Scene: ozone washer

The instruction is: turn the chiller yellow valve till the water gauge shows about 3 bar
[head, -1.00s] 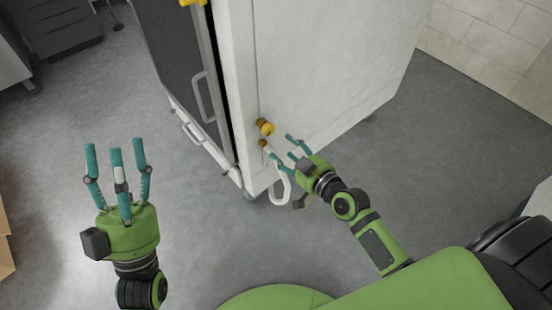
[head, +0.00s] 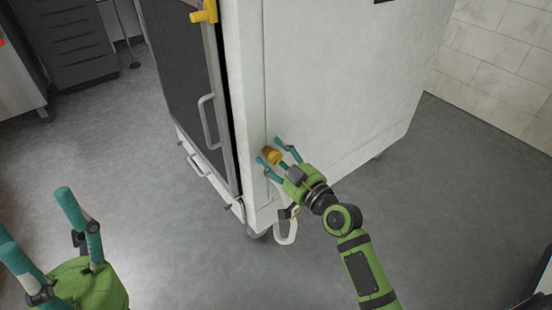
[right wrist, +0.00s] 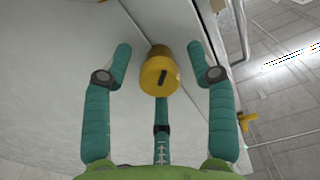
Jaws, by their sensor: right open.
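The yellow valve (head: 271,156) is a round knob on the white side panel of the chiller (head: 330,85), low near its front corner. My right gripper (head: 273,161) is open, with its teal fingers around the knob. In the right wrist view the knob (right wrist: 157,75) has a dark mark on its face. It sits between two side fingers, with a third finger below it and a visible gap on both sides. My left gripper (head: 40,222) is open and empty at the lower left, partly cut off by the frame. No water gauge shows in either view.
The chiller's dark front has metal handles (head: 208,122) and a yellow part (head: 205,13) above. Dark drawers (head: 75,45) stand at the back left. The grey floor (head: 190,265) around is clear.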

